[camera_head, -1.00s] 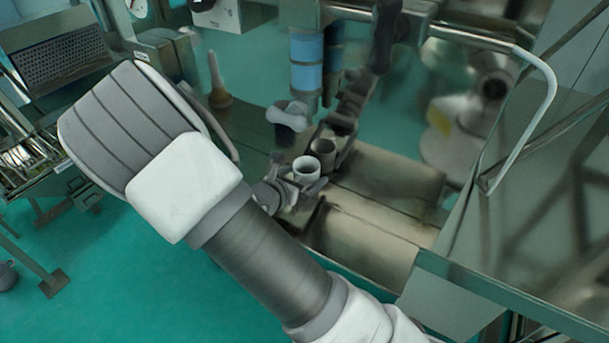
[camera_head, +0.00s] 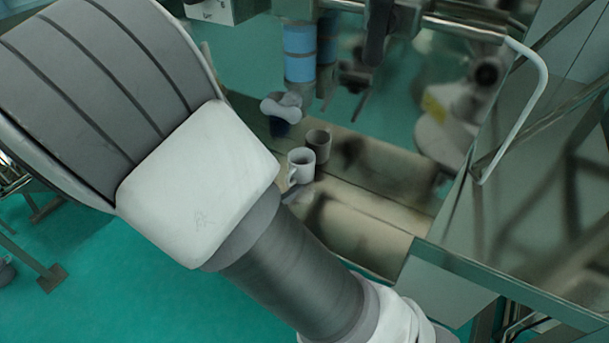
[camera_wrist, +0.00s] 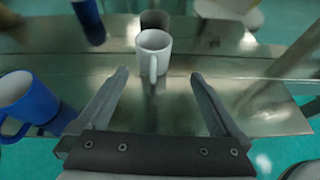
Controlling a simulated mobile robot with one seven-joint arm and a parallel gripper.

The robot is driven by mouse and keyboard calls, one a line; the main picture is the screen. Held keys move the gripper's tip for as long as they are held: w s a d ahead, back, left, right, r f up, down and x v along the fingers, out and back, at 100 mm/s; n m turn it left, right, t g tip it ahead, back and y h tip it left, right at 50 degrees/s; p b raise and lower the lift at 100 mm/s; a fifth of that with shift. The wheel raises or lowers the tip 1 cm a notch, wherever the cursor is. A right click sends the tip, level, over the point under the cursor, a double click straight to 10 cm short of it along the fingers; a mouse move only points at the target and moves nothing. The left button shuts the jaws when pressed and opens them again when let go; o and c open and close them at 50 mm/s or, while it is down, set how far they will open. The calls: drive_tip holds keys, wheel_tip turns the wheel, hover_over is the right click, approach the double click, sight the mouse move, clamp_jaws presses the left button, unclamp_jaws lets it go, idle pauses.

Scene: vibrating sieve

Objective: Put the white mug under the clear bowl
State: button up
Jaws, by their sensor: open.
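The white mug (camera_head: 301,168) stands upright on the metal surface, just in front of a darker grey-brown mug. It also shows in the wrist view (camera_wrist: 154,44), with its handle toward me. My gripper (camera_wrist: 158,78) is open and empty, its two fingers spread on the near side of the white mug, apart from it. In the head view my arm hides most of the gripper. I cannot clearly pick out a clear bowl in either view.
The grey-brown mug (camera_head: 318,146) stands right behind the white mug. A blue mug (camera_wrist: 22,98) shows at the left of the wrist view. A blue-banded cylinder (camera_head: 300,52) hangs above the surface. A metal frame with a bent white rail (camera_head: 525,115) stands at the right.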

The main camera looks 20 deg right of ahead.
drive_tip(key=s+d+r+m+g+y, duration=0.3)
drive_tip(key=s+d+r+m+g, duration=0.55)
drive_tip(key=m, duration=0.65)
drive_tip(key=s+a+r+m+t+y, duration=0.1)
drive_tip(key=s+r+m+t+y, duration=0.4)
drive_tip(key=s+r+m, duration=0.3)
drive_tip(key=s+m+y, duration=0.1)
drive_tip(key=m, duration=0.2)
drive_tip(key=shift+s+a+r+y, duration=0.2)
drive_tip(key=shift+s+r+y, duration=0.1)
drive_tip(key=shift+r, duration=0.05)
